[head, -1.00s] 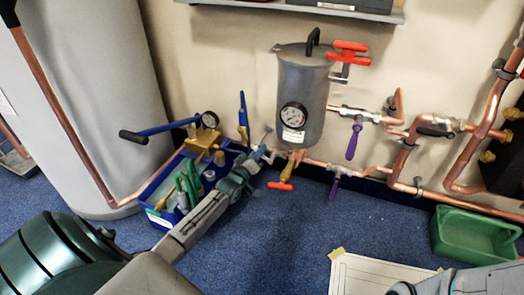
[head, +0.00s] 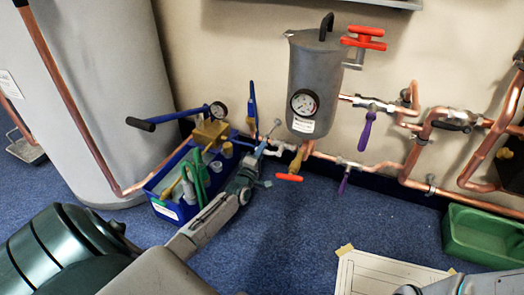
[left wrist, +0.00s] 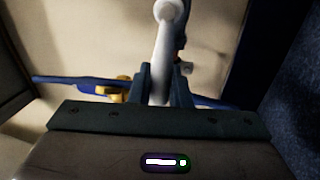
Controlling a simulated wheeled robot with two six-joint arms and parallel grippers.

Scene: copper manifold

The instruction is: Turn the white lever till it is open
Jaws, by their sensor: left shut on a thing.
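The white lever (left wrist: 161,60) runs down the middle of the left wrist view, from a rounded end at the top to between my fingers. My left gripper (left wrist: 165,88) is shut on it. In the head view my left gripper (head: 259,157) is low by the pipework, left of and below the grey tank. The gripper hides most of the lever there, so its angle is hard to tell. My right gripper is not in view; only part of my right arm shows at the bottom right.
A blue toolbox (head: 166,210) stands close left of my left gripper. The grey tank (head: 318,75) has a gauge and red handles. Copper pipes with purple levers (head: 367,130) run right along the wall. A green tray (head: 482,235) sits on the floor at right.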

